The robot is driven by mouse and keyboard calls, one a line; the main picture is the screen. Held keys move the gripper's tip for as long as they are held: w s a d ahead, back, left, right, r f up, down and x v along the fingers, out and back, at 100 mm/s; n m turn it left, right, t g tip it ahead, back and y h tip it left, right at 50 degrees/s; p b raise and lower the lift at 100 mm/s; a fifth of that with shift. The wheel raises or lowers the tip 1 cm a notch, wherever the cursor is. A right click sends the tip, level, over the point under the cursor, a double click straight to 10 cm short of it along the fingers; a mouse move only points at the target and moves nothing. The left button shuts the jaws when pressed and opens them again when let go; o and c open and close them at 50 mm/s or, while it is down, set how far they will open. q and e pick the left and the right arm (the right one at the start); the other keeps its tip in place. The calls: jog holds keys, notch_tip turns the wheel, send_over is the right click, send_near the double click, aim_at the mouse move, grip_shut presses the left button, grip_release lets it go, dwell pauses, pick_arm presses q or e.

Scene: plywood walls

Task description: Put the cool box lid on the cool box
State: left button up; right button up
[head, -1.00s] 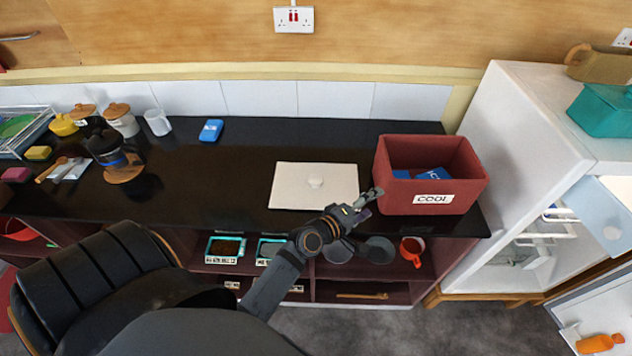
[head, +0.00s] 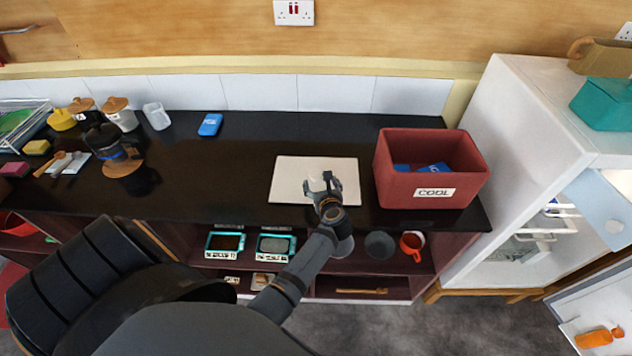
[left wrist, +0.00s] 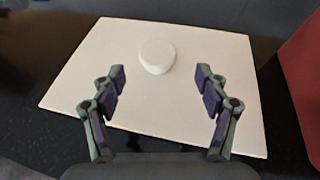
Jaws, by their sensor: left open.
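The cool box lid (head: 290,186) is a flat white rectangle with a round knob, lying on the black counter left of the box. It also shows in the left wrist view (left wrist: 100,70), with its knob (left wrist: 157,55) beyond the fingers. The cool box (head: 432,190) is red, open at the top, labelled COOL, with blue packs (head: 432,168) inside. My left gripper (head: 322,184) is over the lid's front part, near the knob. In the left wrist view the gripper (left wrist: 160,88) is open and empty, its fingers spread short of the knob. My right gripper is not in view.
A white fridge (head: 520,130) with its door open stands right of the box. A blue pack (head: 210,124) lies at the back of the counter. A dark coffee maker (head: 112,145) and jars stand at the left. Shelves below hold a red mug (head: 411,247).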

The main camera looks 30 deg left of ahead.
aim_at(316, 173)
pick_arm(q)
jog(key=shift+x, duration=0.9)
jog(key=shift+w+a+f, duration=0.15)
jog(key=shift+w+a, duration=0.05)
jog(key=b+x, duration=0.2)
jog(key=x, duration=0.2)
jog(key=shift+a+b, duration=0.35)
jog(key=shift+b, duration=0.05)
jog(key=shift+w+a, duration=0.25)
jog(key=shift+w, duration=0.1)
jog(key=shift+s+d, duration=0.1)
jog(key=shift+s, duration=0.1)
jog(key=c, duration=1.5)
